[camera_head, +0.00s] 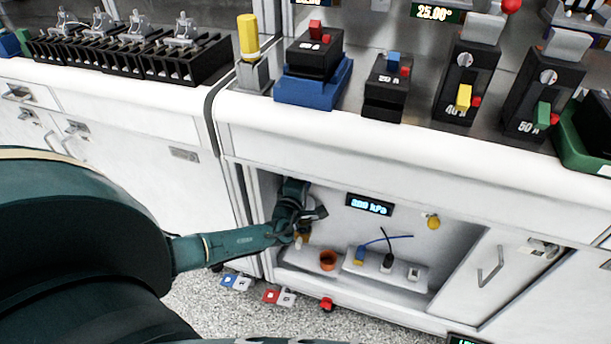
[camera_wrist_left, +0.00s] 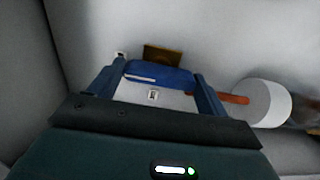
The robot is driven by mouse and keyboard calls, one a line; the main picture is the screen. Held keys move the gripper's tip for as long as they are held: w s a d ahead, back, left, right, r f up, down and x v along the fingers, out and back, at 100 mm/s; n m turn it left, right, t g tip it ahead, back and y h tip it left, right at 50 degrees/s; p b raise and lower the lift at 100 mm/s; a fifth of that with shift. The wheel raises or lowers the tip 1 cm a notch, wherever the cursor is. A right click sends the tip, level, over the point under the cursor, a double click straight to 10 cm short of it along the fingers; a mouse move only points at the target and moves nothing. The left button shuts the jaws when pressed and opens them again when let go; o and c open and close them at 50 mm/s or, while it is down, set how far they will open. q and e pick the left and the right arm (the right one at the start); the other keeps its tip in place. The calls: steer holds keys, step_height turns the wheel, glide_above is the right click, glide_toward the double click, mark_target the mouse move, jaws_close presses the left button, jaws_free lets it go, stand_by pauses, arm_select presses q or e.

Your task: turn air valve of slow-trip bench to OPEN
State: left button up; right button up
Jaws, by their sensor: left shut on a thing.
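My left arm reaches into the open bay under the bench, and my left gripper (camera_head: 303,220) is at the bay's left side. In the left wrist view the two fingers of the gripper (camera_wrist_left: 158,88) are on either side of a blue bar-shaped handle (camera_wrist_left: 158,75), which looks like the valve handle, and are shut on it. A small brown plate (camera_wrist_left: 163,54) shows just behind the handle. In the head view the gripper and arm hide the handle, and I cannot read its OPEN mark. My right gripper is not in view.
A pressure display (camera_head: 370,205) in kPa and a brass knob (camera_head: 433,221) are on the bay's back wall. A white cylinder (camera_wrist_left: 263,102) is beside the right finger.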

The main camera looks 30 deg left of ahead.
arm_select(q)
steer(key=o, duration=0.9)
steer(key=shift+o, duration=0.5)
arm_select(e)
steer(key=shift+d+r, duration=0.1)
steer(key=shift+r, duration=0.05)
arm_select(q)
steer(key=shift+s, duration=0.1)
steer(key=p+v, duration=0.3)
steer(key=v, duration=1)
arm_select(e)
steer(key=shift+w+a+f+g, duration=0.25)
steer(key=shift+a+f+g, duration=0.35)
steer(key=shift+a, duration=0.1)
arm_select(q)
steer(key=shift+a, duration=0.1)
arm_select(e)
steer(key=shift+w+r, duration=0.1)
